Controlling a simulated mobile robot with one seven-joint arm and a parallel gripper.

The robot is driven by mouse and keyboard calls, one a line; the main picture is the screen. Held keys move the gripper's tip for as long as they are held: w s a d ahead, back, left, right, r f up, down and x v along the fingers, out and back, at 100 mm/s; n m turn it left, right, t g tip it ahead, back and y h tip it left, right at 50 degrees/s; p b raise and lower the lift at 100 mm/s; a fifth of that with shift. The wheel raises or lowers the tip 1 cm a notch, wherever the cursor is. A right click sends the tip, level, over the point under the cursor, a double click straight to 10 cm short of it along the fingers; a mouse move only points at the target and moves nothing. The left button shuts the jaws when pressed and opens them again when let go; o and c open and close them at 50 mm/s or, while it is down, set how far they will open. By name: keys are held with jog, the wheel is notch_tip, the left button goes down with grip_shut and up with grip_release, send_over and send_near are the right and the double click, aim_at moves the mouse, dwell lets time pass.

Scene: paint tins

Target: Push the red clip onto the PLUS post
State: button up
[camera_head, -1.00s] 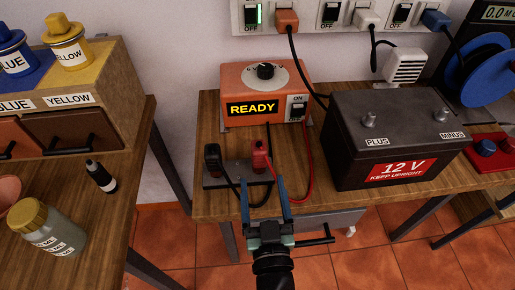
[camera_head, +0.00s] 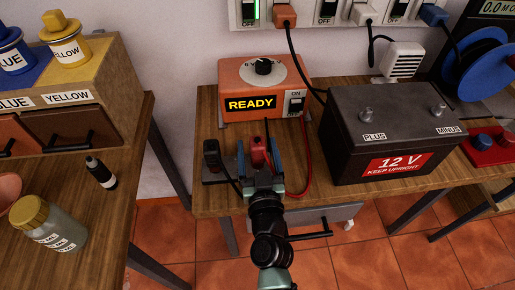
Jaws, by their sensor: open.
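The red clip (camera_head: 258,152) stands on a dark holder plate (camera_head: 216,180) in front of the charger. My gripper (camera_head: 259,158) is open, with one blue finger to the left of the red clip and one to the right; I cannot tell whether they touch it. The black clip (camera_head: 212,154) stands on the same plate, left of the gripper. The battery (camera_head: 345,150) sits to the right, with the PLUS post (camera_head: 366,115) at its top left and the MINUS post (camera_head: 438,110) at its top right. Nothing is on the PLUS post.
The orange charger (camera_head: 240,75) shows READY behind the clips. A red cable (camera_head: 307,165) loops between the clip and the battery. A power strip (camera_head: 345,12) with plugs hangs above. A left bench holds paint tins and a glass jar (camera_head: 50,225).

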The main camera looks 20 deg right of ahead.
grip_shut()
dwell(0.4)
notch_tip(320, 180, up, 10)
jog(key=p, duration=0.9)
